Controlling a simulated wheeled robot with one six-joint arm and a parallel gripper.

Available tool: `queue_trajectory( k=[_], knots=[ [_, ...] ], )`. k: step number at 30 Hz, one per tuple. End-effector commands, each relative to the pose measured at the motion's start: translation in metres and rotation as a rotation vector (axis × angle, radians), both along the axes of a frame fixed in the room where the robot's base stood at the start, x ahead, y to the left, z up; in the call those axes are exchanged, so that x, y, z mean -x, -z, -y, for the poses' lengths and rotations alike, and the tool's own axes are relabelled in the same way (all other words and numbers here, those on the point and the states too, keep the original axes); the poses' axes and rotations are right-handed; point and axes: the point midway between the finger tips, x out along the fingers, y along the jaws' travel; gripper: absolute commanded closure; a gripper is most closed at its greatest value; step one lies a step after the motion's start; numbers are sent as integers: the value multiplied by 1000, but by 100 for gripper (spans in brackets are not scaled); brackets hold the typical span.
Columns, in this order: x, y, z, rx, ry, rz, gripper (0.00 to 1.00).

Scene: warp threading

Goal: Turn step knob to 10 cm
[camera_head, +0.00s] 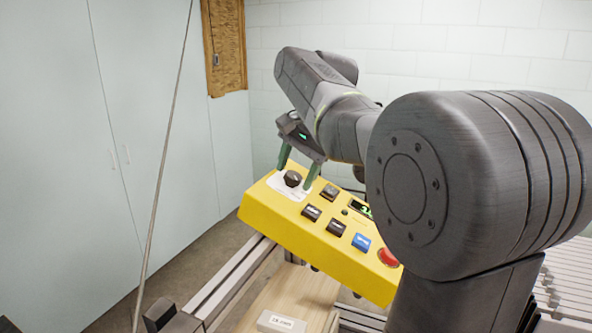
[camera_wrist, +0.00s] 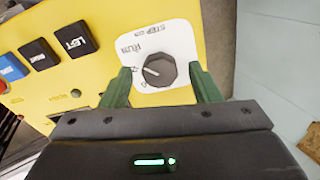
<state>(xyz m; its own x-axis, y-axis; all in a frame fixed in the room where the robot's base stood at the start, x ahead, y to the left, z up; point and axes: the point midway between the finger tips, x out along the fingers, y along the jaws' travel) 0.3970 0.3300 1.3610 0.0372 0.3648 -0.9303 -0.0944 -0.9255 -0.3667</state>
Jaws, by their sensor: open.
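The step knob (camera_head: 292,178) is a round black dial on a white label plate at the left end of the yellow control box (camera_head: 256,205). In the wrist view the knob (camera_wrist: 158,70) shows a light pointer line toward the left side of its face; the small scale marks are too blurred to read fully. My gripper (camera_head: 297,178) is open, with its green fingers on either side of the knob. In the wrist view the gripper (camera_wrist: 160,88) has gaps between both fingers and the knob, so it appears not to touch it.
A thin cord (camera_head: 165,150) hangs at the left. Metal rails (camera_head: 235,277) and a wooden board (camera_head: 290,296) lie below the box.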

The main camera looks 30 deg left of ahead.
Motion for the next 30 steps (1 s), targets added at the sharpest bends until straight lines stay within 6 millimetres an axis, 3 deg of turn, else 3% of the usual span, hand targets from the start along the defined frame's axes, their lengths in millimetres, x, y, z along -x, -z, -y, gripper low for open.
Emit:
queue_trajectory(
  k=[9, 16, 30],
  knots=[
    [0, 3, -1, 0, 0, 0, 44],
    [0, 3, -1, 0, 0, 0, 87],
    [0, 2, -1, -3, -92, 36, 88]
  ],
)
